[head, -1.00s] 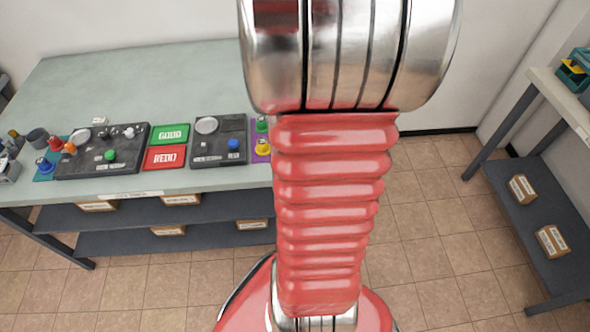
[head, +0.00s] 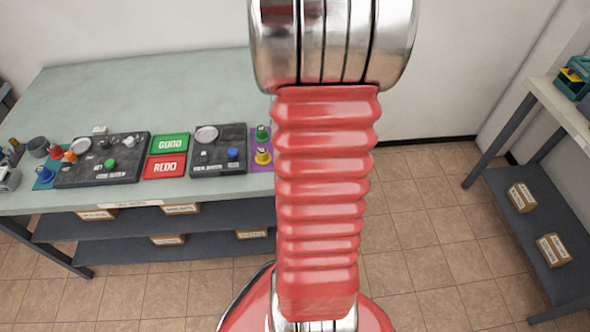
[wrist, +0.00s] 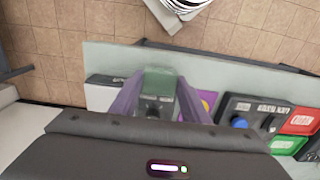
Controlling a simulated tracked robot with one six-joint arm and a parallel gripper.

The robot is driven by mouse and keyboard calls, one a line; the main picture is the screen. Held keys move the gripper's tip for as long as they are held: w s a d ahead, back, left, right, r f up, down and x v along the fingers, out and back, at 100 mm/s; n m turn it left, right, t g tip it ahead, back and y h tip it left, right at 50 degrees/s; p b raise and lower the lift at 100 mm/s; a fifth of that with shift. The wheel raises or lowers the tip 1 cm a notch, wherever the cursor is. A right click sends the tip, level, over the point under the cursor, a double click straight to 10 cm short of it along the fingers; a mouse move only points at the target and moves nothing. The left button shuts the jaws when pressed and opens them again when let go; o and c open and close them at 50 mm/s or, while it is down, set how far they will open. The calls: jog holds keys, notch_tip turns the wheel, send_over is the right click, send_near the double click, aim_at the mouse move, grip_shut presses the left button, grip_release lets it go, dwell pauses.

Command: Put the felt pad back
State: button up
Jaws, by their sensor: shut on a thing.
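My gripper (wrist: 153,98) shows in the wrist view, with two purple-grey fingers closed on a dull green block-like piece, which looks like the felt pad (wrist: 160,80). A dark part with a round feature shows just below it between the fingers. The fingers are over the table's end, beside the purple mat (wrist: 208,99). In the head view my own arm fills the middle, and the gripper and held piece are hidden.
The pale green table (head: 150,80) holds a large dark tray (head: 75,172), a green GOOD tile (head: 170,143), a red REDO tile (head: 164,166) and a smaller dark tray (head: 205,160). Boxes sit on shelves below. A side shelf (head: 540,220) stands right, with open floor between.

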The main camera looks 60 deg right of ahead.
jog(key=shift+f, duration=1.55)
jog(key=shift+f, duration=0.1)
jog(key=o, duration=1)
notch_tip(320, 180, up, 12)
jog(key=shift+a, duration=0.1)
